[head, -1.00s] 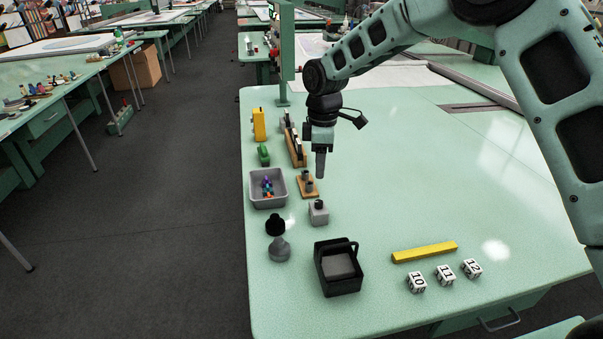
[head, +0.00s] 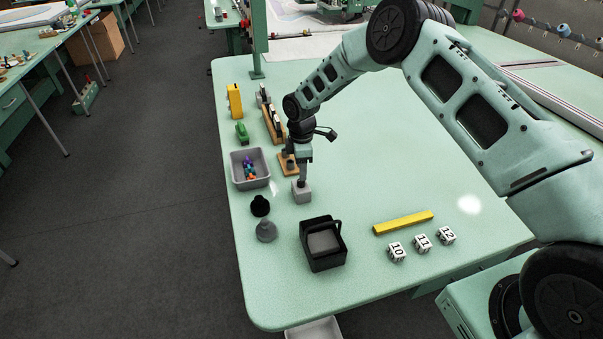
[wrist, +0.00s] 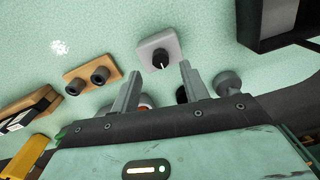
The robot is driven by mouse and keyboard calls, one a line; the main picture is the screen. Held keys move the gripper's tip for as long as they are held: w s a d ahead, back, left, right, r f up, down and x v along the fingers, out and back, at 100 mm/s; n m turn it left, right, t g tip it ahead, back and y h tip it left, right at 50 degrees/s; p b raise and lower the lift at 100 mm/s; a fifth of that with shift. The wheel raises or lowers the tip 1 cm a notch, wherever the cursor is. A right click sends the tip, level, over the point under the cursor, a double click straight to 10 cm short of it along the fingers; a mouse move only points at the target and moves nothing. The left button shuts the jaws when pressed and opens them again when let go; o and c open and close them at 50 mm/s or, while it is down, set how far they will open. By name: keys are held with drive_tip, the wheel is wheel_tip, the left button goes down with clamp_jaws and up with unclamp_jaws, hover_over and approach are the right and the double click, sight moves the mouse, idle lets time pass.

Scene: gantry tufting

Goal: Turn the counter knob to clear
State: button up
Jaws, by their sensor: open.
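The counter is a small grey box (head: 301,195) on the green table, left of the middle, with a dark round knob on top. In the wrist view the grey box (wrist: 172,42) shows whole, and its black knob (wrist: 160,57) has a pale mark on it. My gripper (head: 303,181) points down just above the box and hides most of the knob in the head view. In the wrist view my gripper (wrist: 160,70) is open, with one finger on each side of the knob in the picture. I cannot tell whether the fingertips touch anything.
A wooden block with two dark posts (head: 288,165) stands close behind the counter. A grey bin (head: 236,183) of small coloured pieces, a black stamp-like piece (head: 260,207) and a grey one (head: 266,230) lie left. A black basket (head: 309,253) stands in front. The table's right is mostly clear.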

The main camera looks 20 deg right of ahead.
sight(301, 183)
drive_tip(key=shift+f+p, duration=0.55)
drive_tip(key=shift+f, duration=1.8)
clamp_jaws()
